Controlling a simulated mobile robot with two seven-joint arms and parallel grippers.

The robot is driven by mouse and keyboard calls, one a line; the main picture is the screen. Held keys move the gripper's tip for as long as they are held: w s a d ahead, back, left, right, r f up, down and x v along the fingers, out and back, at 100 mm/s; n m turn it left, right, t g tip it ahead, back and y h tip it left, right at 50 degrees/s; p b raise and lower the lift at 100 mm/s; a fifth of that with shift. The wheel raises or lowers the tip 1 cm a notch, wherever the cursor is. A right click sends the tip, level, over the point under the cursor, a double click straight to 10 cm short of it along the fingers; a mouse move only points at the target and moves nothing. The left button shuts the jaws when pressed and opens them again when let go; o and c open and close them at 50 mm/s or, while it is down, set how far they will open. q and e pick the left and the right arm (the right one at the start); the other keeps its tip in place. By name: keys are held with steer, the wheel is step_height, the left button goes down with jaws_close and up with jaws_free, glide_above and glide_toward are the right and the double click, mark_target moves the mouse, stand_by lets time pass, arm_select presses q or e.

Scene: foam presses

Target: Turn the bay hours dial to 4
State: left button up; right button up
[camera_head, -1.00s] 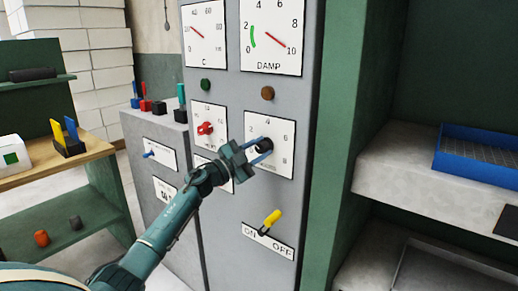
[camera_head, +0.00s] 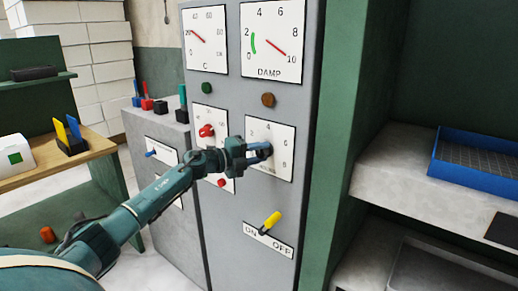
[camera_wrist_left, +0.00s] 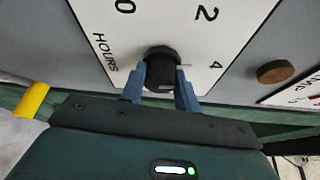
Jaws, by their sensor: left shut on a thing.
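The hours dial is a black knob (camera_wrist_left: 162,66) on a white plate (camera_wrist_left: 120,45) marked HOURS, with 0, 2 and 4 visible in the left wrist view. My left gripper (camera_wrist_left: 160,88) is shut on the knob, one blue finger on each side. A thin pale mark at the knob's right side points roughly towards the 4. In the head view my left gripper (camera_head: 262,151) covers most of the knob, and the dial plate (camera_head: 284,137) shows around it. My right gripper is in neither view.
A yellow ON/OFF lever (camera_head: 271,221) sits below the dial. A red knob (camera_head: 206,131) is on the plate to the left, with a red button (camera_head: 221,182) below it. The DAMP gauge (camera_head: 273,40) is above. A blue tray (camera_head: 480,158) rests on the shelf at right.

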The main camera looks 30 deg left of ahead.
arm_select(q)
steer(key=shift+r, duration=0.1)
steer(key=shift+m+y+p, duration=0.3)
steer(key=shift+m+p, duration=0.1)
steer(key=shift+m, duration=0.2)
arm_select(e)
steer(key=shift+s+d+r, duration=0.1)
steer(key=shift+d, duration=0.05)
arm_select(q)
steer(key=o, duration=0.6)
steer(key=shift+c, duration=0.2)
steer(key=o, duration=0.4)
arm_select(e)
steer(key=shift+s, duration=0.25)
arm_select(q)
steer(key=shift+s, duration=0.1)
steer(key=shift+s+a, duration=0.25)
steer(key=shift+s, duration=0.05)
steer(key=b+v, duration=0.4)
steer(key=v, duration=0.8)
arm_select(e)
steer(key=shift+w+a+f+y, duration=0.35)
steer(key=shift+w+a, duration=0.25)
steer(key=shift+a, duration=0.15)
